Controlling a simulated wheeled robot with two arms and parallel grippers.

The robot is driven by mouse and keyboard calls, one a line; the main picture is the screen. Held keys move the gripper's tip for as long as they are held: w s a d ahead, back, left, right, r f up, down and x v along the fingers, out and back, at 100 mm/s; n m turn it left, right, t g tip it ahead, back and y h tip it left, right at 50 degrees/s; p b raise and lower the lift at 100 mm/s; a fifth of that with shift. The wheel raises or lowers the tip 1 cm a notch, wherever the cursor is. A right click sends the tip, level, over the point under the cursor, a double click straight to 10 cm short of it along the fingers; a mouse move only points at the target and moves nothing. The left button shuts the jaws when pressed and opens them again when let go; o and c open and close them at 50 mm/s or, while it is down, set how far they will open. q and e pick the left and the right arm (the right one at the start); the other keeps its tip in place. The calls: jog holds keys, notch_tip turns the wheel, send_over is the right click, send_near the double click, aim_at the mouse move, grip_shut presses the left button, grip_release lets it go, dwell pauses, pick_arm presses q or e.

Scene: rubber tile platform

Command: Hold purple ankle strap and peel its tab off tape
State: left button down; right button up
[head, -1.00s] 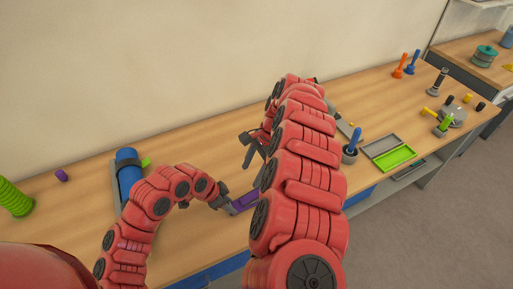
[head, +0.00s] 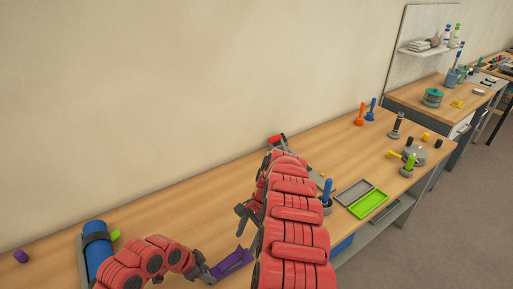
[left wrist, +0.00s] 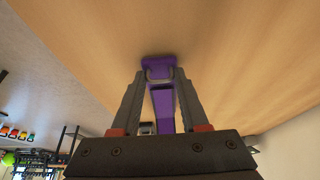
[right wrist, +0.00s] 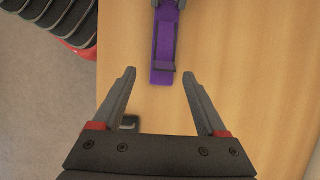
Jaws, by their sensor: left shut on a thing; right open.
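The purple ankle strap (head: 232,262) is held over the wooden bench near its front, between my two arms. My left gripper (head: 206,272) is shut on one end of it. In the left wrist view the strap (left wrist: 163,105) runs between the closed-in fingers (left wrist: 160,78). My right gripper (head: 243,212) is open and empty, just above and beside the strap. In the right wrist view the strap's free end (right wrist: 163,55) lies ahead of the open fingers (right wrist: 160,85), apart from them. I cannot make out where the tab and tape meet.
A blue roll (head: 97,252) lies in a grey holder on the left, with a purple piece (head: 20,256) beyond it. A blue-handled tool (head: 327,192), grey tray (head: 353,191) and green tray (head: 367,204) are right of my right arm. The bench's back is mostly clear.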

aim_at(240, 255)
jog(key=shift+x, duration=2.45)
jog(key=shift+d, duration=0.1)
